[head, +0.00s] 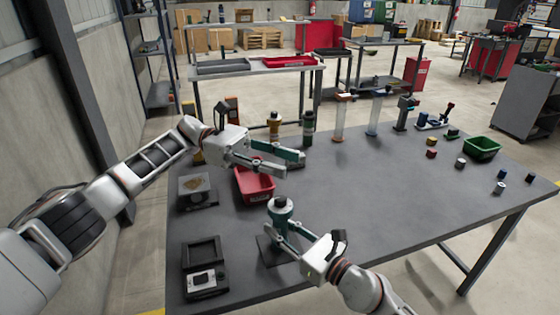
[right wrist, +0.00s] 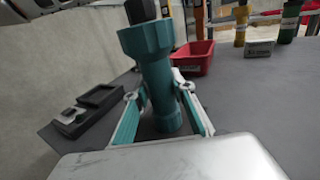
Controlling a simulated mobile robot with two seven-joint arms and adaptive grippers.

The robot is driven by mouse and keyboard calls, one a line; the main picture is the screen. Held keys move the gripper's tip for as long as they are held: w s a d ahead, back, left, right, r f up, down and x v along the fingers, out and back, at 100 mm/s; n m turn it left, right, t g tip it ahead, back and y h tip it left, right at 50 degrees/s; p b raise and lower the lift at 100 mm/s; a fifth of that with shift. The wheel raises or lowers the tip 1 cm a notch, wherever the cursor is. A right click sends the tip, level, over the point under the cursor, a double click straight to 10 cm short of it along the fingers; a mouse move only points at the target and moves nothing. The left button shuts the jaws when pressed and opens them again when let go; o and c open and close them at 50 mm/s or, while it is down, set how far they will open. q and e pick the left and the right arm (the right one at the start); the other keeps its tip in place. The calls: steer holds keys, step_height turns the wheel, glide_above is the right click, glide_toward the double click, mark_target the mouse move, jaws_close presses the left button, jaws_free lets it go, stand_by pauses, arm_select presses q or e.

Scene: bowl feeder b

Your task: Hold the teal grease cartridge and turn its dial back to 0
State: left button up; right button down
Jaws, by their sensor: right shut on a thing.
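In the right wrist view the cartridge (right wrist: 157,80) fills the middle and the black dial (right wrist: 140,10) is cut off by the top edge. My right gripper (right wrist: 163,98) is shut on the cartridge's lower body, a finger on each side. The dial's marks cannot be read. My left gripper (head: 294,164) is open and empty, above and behind the cartridge, apart from it.
A red bin (head: 254,187) is behind the cartridge, under my left gripper. A black tray fixture (head: 204,266) is at the front left. An amber cartridge (head: 274,124) and a dark green one (head: 308,128) stand behind. A green bin (head: 482,148) is at right. The table's middle right is clear.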

mark_target(280, 196)
steer(key=shift+f, duration=0.1)
steer(key=c, duration=1.6)
jaws_free()
steer(key=v, duration=1.2)
arm_select(q)
steer(key=shift+w+f+b, duration=0.1)
steer(key=shift+f+b, duration=0.65)
steer(key=shift+f, duration=0.55)
steer(key=shift+w+f+n+b, duration=0.1)
steer(key=shift+f+n+b, duration=0.2)
steer(key=shift+f+b, duration=0.8)
steer(key=shift+f, duration=0.75)
arm_select(e)
steer(key=v, duration=0.8)
